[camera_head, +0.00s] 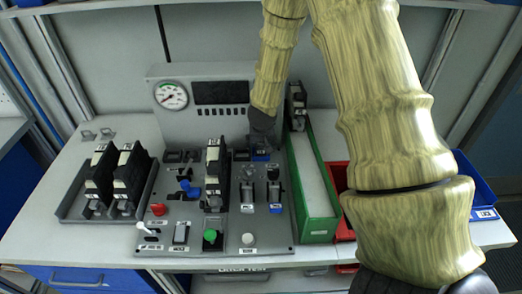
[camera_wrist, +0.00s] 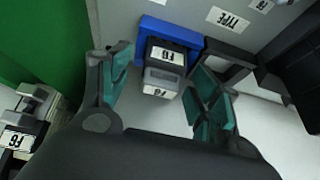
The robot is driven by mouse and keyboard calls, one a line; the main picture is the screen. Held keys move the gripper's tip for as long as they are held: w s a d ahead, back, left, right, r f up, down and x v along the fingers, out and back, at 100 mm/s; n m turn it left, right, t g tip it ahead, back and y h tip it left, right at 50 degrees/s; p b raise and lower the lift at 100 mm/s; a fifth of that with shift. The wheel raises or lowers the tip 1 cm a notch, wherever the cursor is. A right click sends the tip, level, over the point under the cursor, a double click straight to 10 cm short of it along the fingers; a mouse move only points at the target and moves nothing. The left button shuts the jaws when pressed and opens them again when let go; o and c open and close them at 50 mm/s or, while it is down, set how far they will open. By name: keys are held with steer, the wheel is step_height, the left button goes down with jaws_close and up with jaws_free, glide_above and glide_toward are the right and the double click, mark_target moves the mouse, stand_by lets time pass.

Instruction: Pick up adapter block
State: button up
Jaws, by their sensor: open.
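A small black and grey block with white labels (camera_wrist: 165,70), apparently the adapter block, sits in a blue holder (camera_wrist: 172,32) in the wrist view. My gripper (camera_wrist: 165,78) is open, with one teal-padded finger on each side of the block. The fingers appear apart from it. In the head view my gripper (camera_head: 262,125) is low at the back of the grey panel, just above the blue holder (camera_head: 260,155). There my gripper hides most of the block.
A green-sided tray (camera_head: 316,185) stands right of the panel (camera_head: 240,240), with a dark block (camera_head: 297,100) at its far end. A gauge console (camera_head: 205,120) rises behind. Black modules (camera_head: 130,180) stand in a left tray. Red (camera_head: 338,175) and blue (camera_head: 485,195) bins lie right.

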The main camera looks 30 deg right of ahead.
steer(key=c, duration=1.1)
steer(key=shift+r, duration=0.15)
steer(key=shift+r+b, duration=0.75)
steer(key=shift+r, duration=4.2)
